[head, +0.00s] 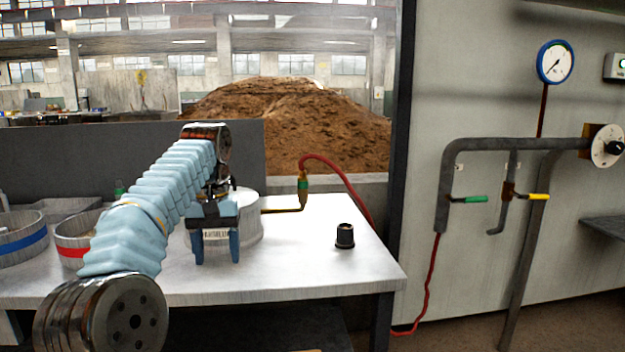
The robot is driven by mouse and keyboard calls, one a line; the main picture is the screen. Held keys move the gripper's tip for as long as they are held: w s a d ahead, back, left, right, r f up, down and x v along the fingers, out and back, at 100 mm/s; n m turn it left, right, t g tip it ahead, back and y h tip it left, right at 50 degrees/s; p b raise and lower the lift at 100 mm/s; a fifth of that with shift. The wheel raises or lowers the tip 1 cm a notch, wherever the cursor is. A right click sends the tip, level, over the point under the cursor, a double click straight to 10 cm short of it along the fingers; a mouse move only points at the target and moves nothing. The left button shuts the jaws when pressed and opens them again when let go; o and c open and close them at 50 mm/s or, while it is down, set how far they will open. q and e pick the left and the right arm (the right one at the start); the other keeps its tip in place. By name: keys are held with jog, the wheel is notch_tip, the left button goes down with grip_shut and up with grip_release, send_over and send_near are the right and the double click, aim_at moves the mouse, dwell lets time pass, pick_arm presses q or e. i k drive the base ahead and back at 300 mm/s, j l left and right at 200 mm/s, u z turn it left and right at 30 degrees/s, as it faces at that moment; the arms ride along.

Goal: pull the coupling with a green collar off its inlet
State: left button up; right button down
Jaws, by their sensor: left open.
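The coupling with a green collar (303,183) sits upright on the upturned end of a thin brass inlet pipe (285,211). This pipe comes out of the right side of a pale round vessel (250,222) on the table. A red hose (345,172) leaves the coupling's top and arcs right and down behind the table. My left gripper (217,250) is open and empty, with its two blue fingers pointing down in front of the vessel. It is left of the coupling and apart from it, and it hides part of the vessel. My right gripper is out of view.
A small black cup-like part (345,237) stands on the white table (310,262) right of the vessel. Blue-banded (22,240) and red-banded (72,250) tubs stand at left. Wall pipes carry green (473,199) and yellow (538,197) levers. The table's front right is clear.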

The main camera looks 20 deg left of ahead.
aim_at(302, 181)
jog(key=i, duration=1.4)
